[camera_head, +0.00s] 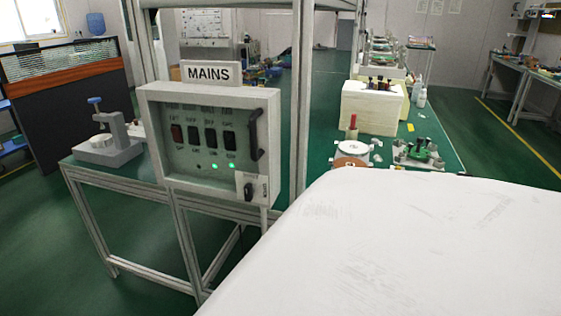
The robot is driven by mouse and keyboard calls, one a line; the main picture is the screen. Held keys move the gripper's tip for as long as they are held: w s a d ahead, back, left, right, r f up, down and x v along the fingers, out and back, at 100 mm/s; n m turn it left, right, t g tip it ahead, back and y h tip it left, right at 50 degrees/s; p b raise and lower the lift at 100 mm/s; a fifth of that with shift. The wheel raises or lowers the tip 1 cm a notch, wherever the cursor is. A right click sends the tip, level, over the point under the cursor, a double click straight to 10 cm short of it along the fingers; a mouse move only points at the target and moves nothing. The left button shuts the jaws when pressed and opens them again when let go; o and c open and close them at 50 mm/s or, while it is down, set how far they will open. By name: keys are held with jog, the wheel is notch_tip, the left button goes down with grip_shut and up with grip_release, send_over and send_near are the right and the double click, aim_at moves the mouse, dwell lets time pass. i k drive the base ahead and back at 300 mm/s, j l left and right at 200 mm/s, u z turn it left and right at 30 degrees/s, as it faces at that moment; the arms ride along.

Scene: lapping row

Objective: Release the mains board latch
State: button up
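The mains board (154,140) is a pale grey box fixed to a metal frame, left of the picture's middle, under a MAINS sign (212,73). The latch (249,190) is a small dark lever on a light plate at the lower right corner. Which way it counts as locked I cannot tell. My gripper is not in view.
A large white surface fills the lower right foreground; I cannot tell what it belongs to. A press (108,145) stands on a table at left. Green floor (60,240) is clear at lower left.

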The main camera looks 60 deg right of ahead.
aim_at(250, 188)
jog(key=z, duration=1.55)
jog(key=j+u, duration=0.5)
jog(key=j, duration=0.75)
